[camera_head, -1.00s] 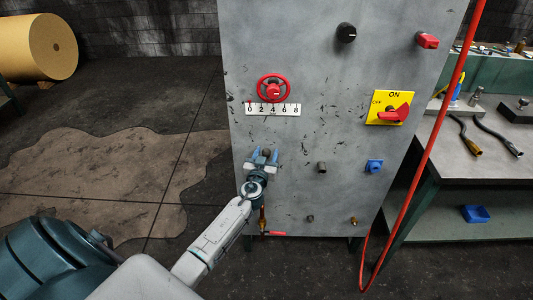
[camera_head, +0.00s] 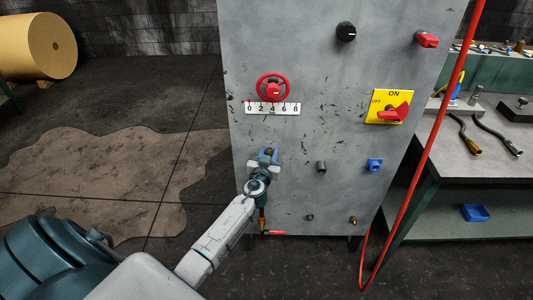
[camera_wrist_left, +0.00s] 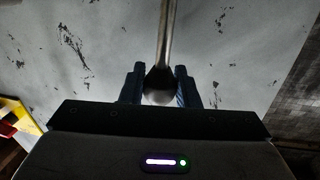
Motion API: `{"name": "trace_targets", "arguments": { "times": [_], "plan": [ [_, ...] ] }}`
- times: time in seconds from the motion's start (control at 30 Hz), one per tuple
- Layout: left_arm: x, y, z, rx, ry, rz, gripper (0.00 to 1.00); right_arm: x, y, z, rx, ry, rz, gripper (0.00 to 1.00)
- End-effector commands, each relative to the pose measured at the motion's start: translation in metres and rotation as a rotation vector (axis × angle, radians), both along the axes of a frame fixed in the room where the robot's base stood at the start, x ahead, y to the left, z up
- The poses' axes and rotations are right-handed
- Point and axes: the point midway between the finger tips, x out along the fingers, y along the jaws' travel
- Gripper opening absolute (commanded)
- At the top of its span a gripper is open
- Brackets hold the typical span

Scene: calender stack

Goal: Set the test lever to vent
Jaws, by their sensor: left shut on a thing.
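The test lever shows in the left wrist view as a metal rod with a dark rounded knob (camera_wrist_left: 160,78) at its end. My left gripper (camera_wrist_left: 160,88) has its blue fingers on both sides of the knob and is shut on it. In the head view, my left gripper (camera_head: 265,156) is at the lower left of the grey panel (camera_head: 320,120). It hides most of the lever there. No vent marking can be made out. My right gripper is not in view.
The panel also carries a red handwheel (camera_head: 273,87) above a number scale, a yellow plate with a red switch (camera_head: 394,113), a black knob (camera_head: 346,32) and a blue knob (camera_head: 375,165). A red hose (camera_head: 425,145) hangs before the bench (camera_head: 490,177) at right.

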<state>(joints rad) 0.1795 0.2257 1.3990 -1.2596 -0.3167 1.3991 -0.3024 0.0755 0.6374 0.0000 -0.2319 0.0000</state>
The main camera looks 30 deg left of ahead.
Motion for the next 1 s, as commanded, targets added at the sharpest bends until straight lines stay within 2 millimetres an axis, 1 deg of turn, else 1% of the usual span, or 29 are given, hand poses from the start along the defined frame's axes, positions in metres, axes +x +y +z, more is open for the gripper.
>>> {"name": "trace_targets", "arguments": {
  "times": [0.27, 0.5, 0.7, 1.0],
  "plan": [
    [0.013, -0.023, -0.006, 0.164, 0.104, -0.002, 0.0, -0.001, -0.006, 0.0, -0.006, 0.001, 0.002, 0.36],
    [0.023, -0.04, -0.015, 0.31, 0.194, -0.002, 0.0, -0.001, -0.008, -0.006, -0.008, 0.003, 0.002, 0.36],
    [0.029, -0.049, -0.021, 0.4, 0.248, -0.001, 0.0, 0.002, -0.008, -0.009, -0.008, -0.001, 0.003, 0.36],
    [0.032, -0.054, -0.025, 0.458, 0.283, -0.001, 0.0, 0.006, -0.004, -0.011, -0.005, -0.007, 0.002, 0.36]
  ]
}}
